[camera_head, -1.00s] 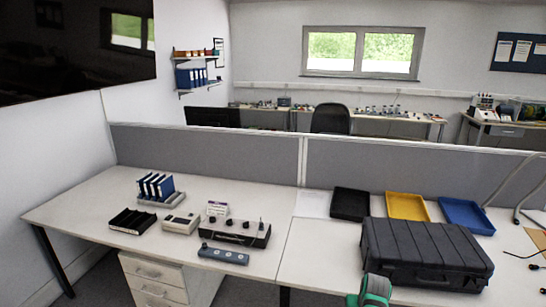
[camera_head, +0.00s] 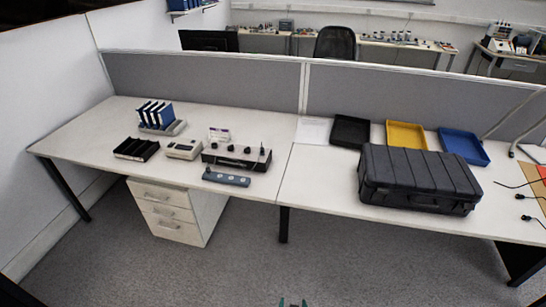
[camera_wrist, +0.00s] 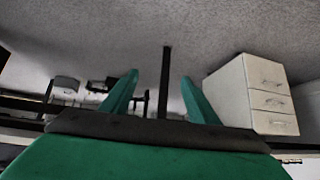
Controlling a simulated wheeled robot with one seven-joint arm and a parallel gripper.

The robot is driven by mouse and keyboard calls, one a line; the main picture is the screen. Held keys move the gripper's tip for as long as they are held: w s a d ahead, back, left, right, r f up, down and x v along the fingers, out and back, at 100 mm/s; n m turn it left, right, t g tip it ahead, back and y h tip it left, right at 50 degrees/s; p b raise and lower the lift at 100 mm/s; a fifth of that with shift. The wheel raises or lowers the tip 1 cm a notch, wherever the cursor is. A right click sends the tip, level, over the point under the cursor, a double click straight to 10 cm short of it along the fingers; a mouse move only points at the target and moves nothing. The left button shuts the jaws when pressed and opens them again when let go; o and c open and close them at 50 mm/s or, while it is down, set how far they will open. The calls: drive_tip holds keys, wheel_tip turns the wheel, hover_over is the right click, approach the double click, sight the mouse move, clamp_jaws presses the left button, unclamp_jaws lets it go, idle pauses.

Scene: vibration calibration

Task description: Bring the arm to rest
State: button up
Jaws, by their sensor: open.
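My gripper (camera_wrist: 158,92) shows in the wrist view as two green fingers spread apart, with nothing between them. A dark desk leg (camera_wrist: 166,75) stands in the background, seen through the gap. In the head view only the green tips of my gripper (camera_head: 292,302) show at the bottom edge, in front of the desks and over the carpet. The rest of my arm is out of the head view.
Two white desks (camera_head: 310,180) hold a black case (camera_head: 415,178), black, yellow (camera_head: 407,135) and blue trays, a black device (camera_head: 237,156) and binders. A drawer unit (camera_head: 170,210) stands under the left desk; it also shows in the wrist view (camera_wrist: 262,95). Carpet (camera_head: 200,270) in front is clear.

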drive_tip(key=s+a+r+t, duration=0.1)
drive_tip(key=s+a+r, duration=0.15)
drive_tip(key=s, duration=0.45)
drive_tip(key=s+a+r+t, duration=0.1)
drive_tip(key=s+a+r, duration=0.1)
drive_tip(key=s+r, duration=0.35)
drive_tip(key=s+a+r+t, duration=0.1)
drive_tip(key=s+a+r, duration=0.1)
drive_tip(key=s, duration=0.6)
drive_tip(key=s+r+t, duration=0.1)
drive_tip(key=s+r, duration=0.5)
drive_tip(key=r, duration=0.3)
drive_tip(key=s+a+r+n+t+y, duration=0.1)
drive_tip(key=s+r+t, duration=0.1)
drive_tip(key=s+r, duration=0.4)
wheel_tip(320, 180, up, 5)
drive_tip(key=shift+f+t, duration=0.2)
drive_tip(key=shift+t, duration=0.1)
drive_tip(key=shift+w, duration=0.1)
